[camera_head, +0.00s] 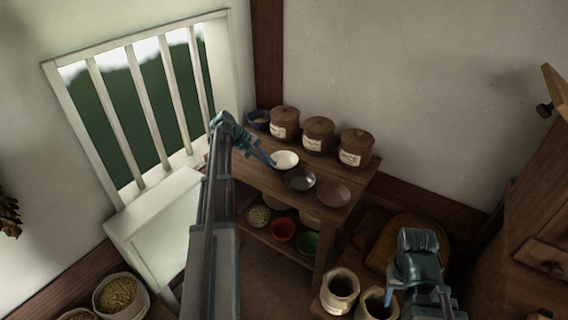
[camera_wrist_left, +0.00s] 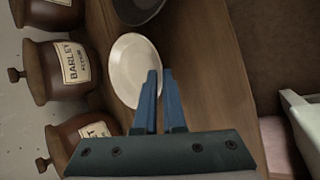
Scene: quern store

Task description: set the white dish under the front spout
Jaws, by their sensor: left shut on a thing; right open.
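The white dish (camera_head: 287,157) is on the upper shelf of the wooden stand, at the left end of a row of dishes. In the left wrist view the dish (camera_wrist_left: 127,66) shows as a shallow, pale, round bowl. My left gripper (camera_head: 270,162) reaches down to its near edge. In the left wrist view its blue fingers (camera_wrist_left: 159,82) are shut on the dish's rim. My right gripper (camera_head: 390,298) is open, low at the right, by the sacks. I cannot make out a spout in either view.
A dark bowl (camera_head: 300,179) and a brown dish (camera_head: 333,193) stand beside the white dish. Lidded brown jars (camera_head: 318,135) line the back. Coloured bowls, one red (camera_head: 283,229), sit on the lower shelf. Open sacks (camera_head: 340,288) and a round wooden thing (camera_head: 397,232) are at right.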

